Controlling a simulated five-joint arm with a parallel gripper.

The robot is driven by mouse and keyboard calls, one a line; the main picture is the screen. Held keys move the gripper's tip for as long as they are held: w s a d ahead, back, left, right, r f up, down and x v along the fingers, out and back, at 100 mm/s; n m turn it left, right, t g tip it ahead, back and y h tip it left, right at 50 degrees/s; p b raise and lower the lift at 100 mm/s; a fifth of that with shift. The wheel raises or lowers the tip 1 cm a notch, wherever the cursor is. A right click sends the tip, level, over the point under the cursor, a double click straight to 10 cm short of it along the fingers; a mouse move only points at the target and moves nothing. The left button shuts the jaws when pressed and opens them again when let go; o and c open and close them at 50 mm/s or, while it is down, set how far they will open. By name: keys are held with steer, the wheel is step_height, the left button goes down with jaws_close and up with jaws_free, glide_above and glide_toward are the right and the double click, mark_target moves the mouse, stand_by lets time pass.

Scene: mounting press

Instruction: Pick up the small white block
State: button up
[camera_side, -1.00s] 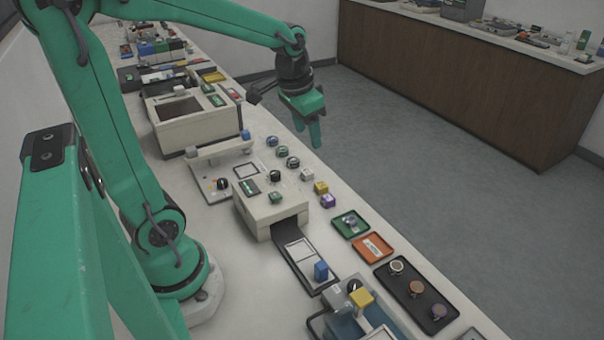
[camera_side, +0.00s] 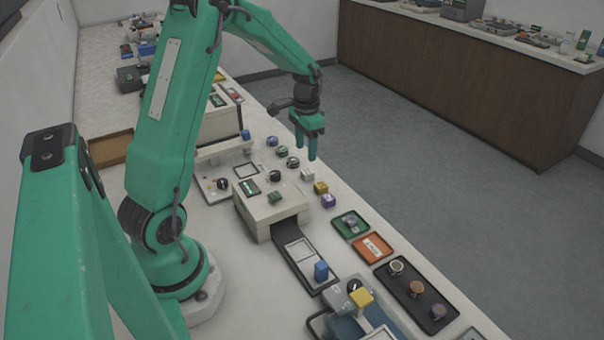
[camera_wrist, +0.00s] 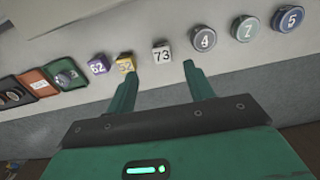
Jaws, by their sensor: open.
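The small white block (camera_side: 307,175) stands on the bench near its right edge in the side view, between the round knobs and the yellow block. In the wrist view the white block (camera_wrist: 162,53), marked 73, lies ahead of my gripper and between the lines of its two fingers. My gripper (camera_side: 311,154) hangs above the bench's edge, just above and behind the block, with its fingers pointing down. In the wrist view my gripper (camera_wrist: 160,70) is open with nothing between its fingertips.
A yellow block (camera_wrist: 126,62) and a purple block (camera_wrist: 98,65) stand to the left of the white one. A round grey knob (camera_wrist: 204,39) marked 4 is to its right. A cream press (camera_side: 271,205) is beside the blocks. Green (camera_side: 350,224) and orange (camera_side: 373,248) trays lie nearer the camera.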

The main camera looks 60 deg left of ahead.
mark_target(306, 172)
steer(key=shift+f, duration=1.35)
steer(key=shift+w+a+f, duration=0.1)
steer(key=shift+f, duration=2.5)
steer(key=c, duration=1)
